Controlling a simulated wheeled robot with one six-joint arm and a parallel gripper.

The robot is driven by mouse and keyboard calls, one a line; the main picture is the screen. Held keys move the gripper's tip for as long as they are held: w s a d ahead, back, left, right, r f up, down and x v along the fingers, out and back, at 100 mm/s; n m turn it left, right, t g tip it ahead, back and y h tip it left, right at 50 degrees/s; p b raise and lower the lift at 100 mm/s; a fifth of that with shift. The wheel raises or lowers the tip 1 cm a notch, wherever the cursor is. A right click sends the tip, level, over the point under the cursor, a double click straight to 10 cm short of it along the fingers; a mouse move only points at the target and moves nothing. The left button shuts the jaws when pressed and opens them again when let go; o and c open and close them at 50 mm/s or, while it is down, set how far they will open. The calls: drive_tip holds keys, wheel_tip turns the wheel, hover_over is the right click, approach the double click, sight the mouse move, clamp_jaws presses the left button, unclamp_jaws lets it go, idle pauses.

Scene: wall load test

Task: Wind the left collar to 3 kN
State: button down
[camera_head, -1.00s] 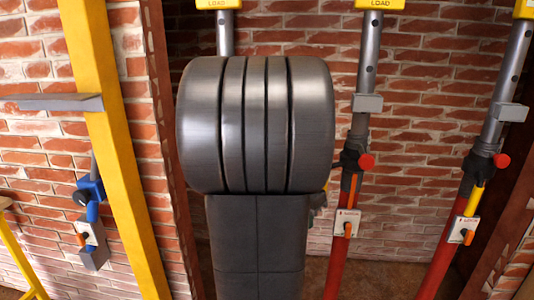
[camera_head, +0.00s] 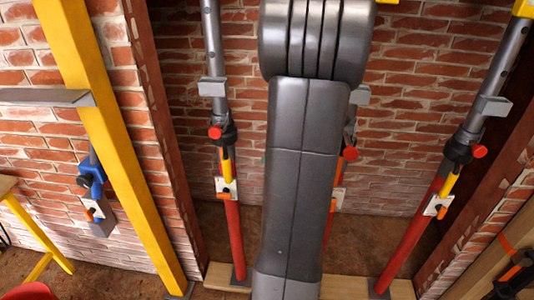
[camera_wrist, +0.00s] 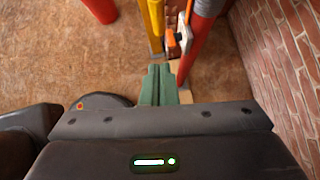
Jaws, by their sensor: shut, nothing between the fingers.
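The left prop shows in the head view as a grey upper tube (camera_head: 212,40) over a red lower tube (camera_head: 234,235). Its dark collar (camera_head: 229,137) has a red knob (camera_head: 215,133) and a yellow handle (camera_head: 227,165). A white plate with an orange lever (camera_head: 226,189) sits below. In the wrist view, my gripper (camera_wrist: 160,70) has its green fingers together and empty. Ahead of the fingertips are a yellow bar (camera_wrist: 155,22), an orange lever (camera_wrist: 170,39) and a red tube (camera_wrist: 196,48); I cannot tell which prop they belong to. The load reading is not in view.
My arm covers much of the middle prop (camera_head: 350,135). The right prop (camera_head: 410,245) leans and stands clear. A slanted yellow post (camera_head: 105,140) and a blue tool (camera_head: 92,180) are at left. A wooden strip (camera_head: 350,288) runs along the floor by the brick wall.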

drive_tip(key=w+a+f+p, duration=0.1)
drive_tip(key=a+f, duration=0.4)
drive_tip(key=a, duration=0.4)
drive_tip(key=shift+w+f, duration=0.15)
drive_tip(key=shift+w, duration=0.2)
drive_tip(key=shift+a, duration=0.1)
drive_tip(key=shift+s+a+p, duration=0.35)
drive_tip(key=shift+a, duration=0.25)
approach(228, 171)
drive_tip(key=s+d+r, duration=0.2)
drive_tip(key=d, duration=0.4)
drive_tip(key=shift+r, duration=0.1)
